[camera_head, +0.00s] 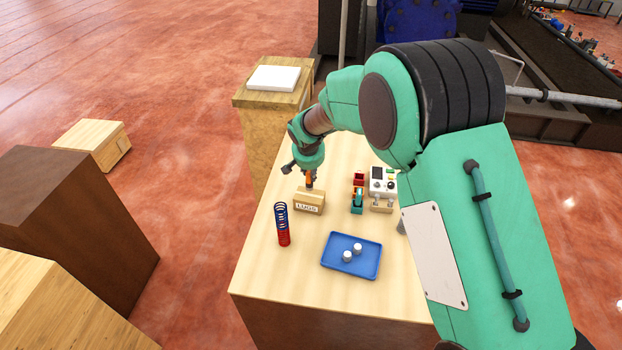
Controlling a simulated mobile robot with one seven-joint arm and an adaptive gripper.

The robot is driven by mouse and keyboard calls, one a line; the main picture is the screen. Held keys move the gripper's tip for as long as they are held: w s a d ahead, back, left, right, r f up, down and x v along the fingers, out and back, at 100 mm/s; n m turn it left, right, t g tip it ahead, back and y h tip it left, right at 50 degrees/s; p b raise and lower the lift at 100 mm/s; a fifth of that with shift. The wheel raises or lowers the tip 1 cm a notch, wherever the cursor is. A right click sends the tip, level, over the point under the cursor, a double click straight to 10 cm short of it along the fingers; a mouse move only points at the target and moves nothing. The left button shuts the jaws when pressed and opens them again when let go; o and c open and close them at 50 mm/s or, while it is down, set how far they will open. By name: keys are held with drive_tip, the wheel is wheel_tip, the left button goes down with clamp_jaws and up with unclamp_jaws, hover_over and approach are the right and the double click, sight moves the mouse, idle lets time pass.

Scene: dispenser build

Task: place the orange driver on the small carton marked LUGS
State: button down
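The small carton marked LUGS (309,203) sits on the light wooden table, its label facing the front. My gripper (309,184) points down at the carton's top, near its back edge. The orange driver (309,177) shows as a small upright orange patch between the gripper's dark parts, just above or at the carton's top. The fingers are too small and too covered to tell whether they are shut on the driver. Whether the driver touches the carton is also unclear.
A blue tray (352,269) with two white pieces lies in front. To the right are a teal and orange item (357,200) and a grey device (381,184). The table's front left is clear.

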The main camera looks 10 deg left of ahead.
drive_tip(key=shift+f, duration=1.6)
drive_tip(key=shift+f, duration=0.15)
drive_tip(key=c, duration=1.5)
unclamp_jaws()
drive_tip(key=shift+r, duration=0.2)
drive_tip(key=shift+s+r, duration=0.1)
drive_tip(key=shift+r, duration=0.2)
drive_tip(key=v, duration=1.1)
drive_tip(key=shift+r, duration=0.15)
